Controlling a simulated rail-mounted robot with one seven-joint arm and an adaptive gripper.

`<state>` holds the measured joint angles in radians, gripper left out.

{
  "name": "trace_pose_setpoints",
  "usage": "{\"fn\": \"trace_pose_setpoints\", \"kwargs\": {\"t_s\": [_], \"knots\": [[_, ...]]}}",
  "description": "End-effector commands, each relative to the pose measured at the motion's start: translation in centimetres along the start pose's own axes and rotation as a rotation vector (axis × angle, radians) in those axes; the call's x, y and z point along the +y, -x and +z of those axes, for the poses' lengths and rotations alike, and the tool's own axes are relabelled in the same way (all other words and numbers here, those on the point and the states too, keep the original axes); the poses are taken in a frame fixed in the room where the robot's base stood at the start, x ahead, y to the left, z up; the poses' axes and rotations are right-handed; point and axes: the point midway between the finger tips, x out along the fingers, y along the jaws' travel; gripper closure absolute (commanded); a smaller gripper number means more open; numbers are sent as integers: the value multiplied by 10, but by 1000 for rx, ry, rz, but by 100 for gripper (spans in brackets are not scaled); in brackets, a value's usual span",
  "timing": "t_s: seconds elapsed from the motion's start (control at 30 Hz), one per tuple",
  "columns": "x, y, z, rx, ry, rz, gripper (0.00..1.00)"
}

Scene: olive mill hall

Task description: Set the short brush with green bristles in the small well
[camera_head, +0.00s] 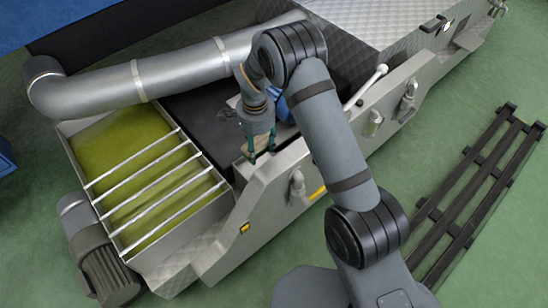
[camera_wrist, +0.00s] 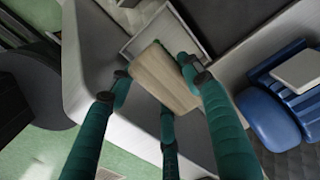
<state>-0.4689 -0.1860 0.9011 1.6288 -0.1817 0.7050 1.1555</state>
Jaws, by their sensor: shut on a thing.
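My gripper (camera_head: 262,150) has dark green fingers and is shut on a pale wooden block, the brush (camera_wrist: 163,78). In the wrist view the brush lies tilted between the fingers (camera_wrist: 160,92). In the head view the brush (camera_head: 262,143) shows only in part between the fingers. A small rectangular metal recess, which looks like the small well (camera_wrist: 127,47), lies beyond the brush in the wrist view. The brush covers part of it, and I cannot tell whether they touch.
A vat of yellow-green liquid (camera_head: 125,150) with metal bars lies left of my gripper. A thick silver pipe (camera_head: 180,72) crosses behind. A blue thing (camera_wrist: 268,118) with a pale block stands close by at the right in the wrist view. A dark rack (camera_head: 470,190) lies on the floor.

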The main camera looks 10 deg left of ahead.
Motion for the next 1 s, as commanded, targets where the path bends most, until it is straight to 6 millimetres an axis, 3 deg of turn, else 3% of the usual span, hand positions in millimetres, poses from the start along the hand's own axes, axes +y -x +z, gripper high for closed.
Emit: {"fn": "trace_pose_setpoints", "kwargs": {"t_s": [0.3,0.57,0.7,1.0], "knots": [[1,-51,0,0,0,2,72],[1,-73,0,-1,-2,1,72],[1,-94,0,-1,-2,2,72],[0,-100,0,0,-1,-1,72]]}}
